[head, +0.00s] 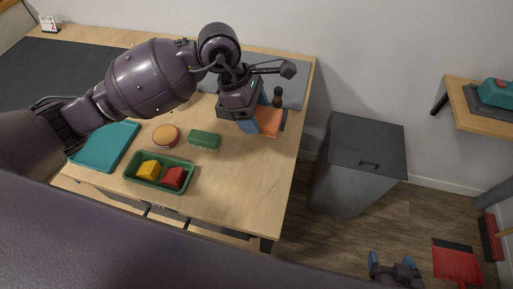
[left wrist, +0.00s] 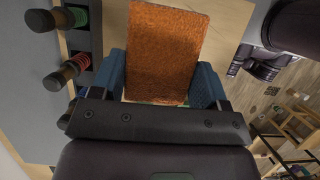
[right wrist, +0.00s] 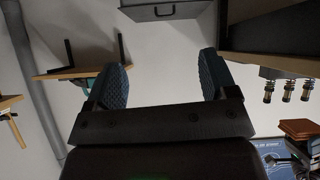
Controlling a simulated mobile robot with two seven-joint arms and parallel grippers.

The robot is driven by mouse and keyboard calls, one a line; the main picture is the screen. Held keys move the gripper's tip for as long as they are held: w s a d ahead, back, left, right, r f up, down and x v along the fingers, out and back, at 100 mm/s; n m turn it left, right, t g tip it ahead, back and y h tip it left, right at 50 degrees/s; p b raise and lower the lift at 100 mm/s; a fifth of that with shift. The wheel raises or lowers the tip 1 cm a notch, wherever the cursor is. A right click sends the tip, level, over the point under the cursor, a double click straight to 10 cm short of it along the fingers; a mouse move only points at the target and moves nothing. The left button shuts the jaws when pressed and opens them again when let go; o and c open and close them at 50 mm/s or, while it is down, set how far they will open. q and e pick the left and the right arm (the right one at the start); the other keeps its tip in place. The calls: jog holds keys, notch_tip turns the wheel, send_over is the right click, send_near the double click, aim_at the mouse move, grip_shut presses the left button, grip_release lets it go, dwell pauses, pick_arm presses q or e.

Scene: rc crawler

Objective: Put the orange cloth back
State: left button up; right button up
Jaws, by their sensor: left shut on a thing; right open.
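The orange cloth (head: 269,121) is at the right rear of the wooden table in the head view. In the left wrist view the cloth (left wrist: 163,52) is a flat, rough orange rectangle between the blue finger pads. My left gripper (head: 256,122) is shut on it, at or just above the table; I cannot tell whether the cloth touches the surface. My right gripper (head: 396,270) is low at the bottom of the head view, away from the table. In the right wrist view it (right wrist: 167,85) is open and empty.
On the table (head: 240,190) are a green tray (head: 142,184) with yellow and red blocks, a green brush (head: 204,140), a round orange-topped item (head: 165,135) and a teal mat (head: 104,148). A dark rack (left wrist: 88,40) stands close beside the cloth. A grey bin (head: 362,150) stands right of the table.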

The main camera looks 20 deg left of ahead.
pick_arm(q)
jog(key=b, duration=0.1)
send_over(260, 158)
jog(key=a, duration=0.2)
notch_tip(260, 158, down, 9)
jog(key=shift+w+d+f, duration=0.1)
jog(key=shift+d+f, duration=0.1)
jog(key=shift+d, duration=0.05)
notch_tip(260, 158, down, 5)
jog(key=shift+f+b, duration=0.2)
jog(key=shift+b, duration=0.35)
jog(key=shift+f, duration=0.2)
jog(key=shift+r, duration=0.1)
pick_arm(e)
jog(key=shift+w+a+f, duration=0.15)
jog(key=shift+w+f, duration=0.15)
jog(key=shift+f, duration=0.35)
pick_arm(q)
jog(key=o, duration=0.9)
pick_arm(e)
jog(key=shift+w+a, duration=0.1)
